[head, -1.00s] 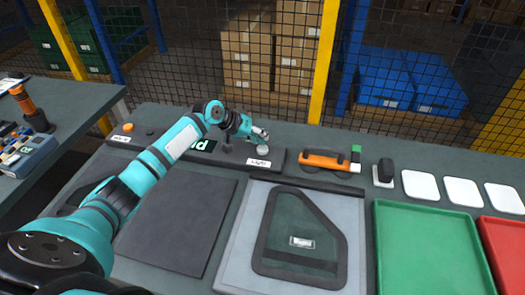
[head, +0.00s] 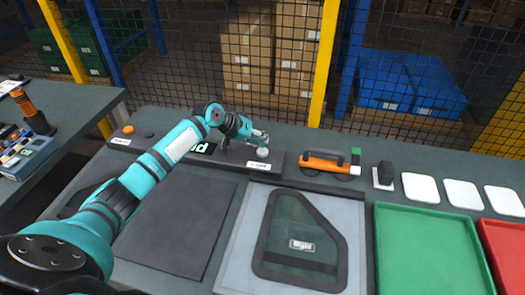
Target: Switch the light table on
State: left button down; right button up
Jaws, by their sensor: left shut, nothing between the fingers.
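The light table (head: 238,235) is a pale grey panel at the bottom centre, with a dark door-window part (head: 302,240) lying on it. A dark control bar (head: 222,163) runs behind it, with a label reading "Light" (head: 258,166) at its right end. A round pale knob (head: 263,152) sits just behind that label. My left gripper (head: 262,138) is shut and empty, right at the knob; I cannot tell whether it touches. Whether the table is lit is not clear. My right gripper is out of view.
An orange-handled tool (head: 323,161) and a black item on a pale base (head: 384,174) stand right of the bar. White pads (head: 421,187), a green tray (head: 427,245) and a red tray (head: 505,252) lie further right. A dark mat (head: 175,225) lies left. Wire mesh (head: 400,70) stands behind.

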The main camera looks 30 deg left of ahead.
aim_at(261, 150)
pick_arm(q)
jog(key=shift+f, duration=0.1)
jog(key=shift+f, duration=0.35)
jog(key=shift+f+b, duration=0.3)
jog(key=shift+f, duration=0.3)
dwell(1.0)
jog(key=shift+r+p, duration=1)
jog(key=shift+r, duration=0.05)
notch_tip(261, 150, up, 5)
jog(key=p, duration=0.4)
jog(key=shift+p, duration=0.35)
jog(key=shift+r, duration=0.1)
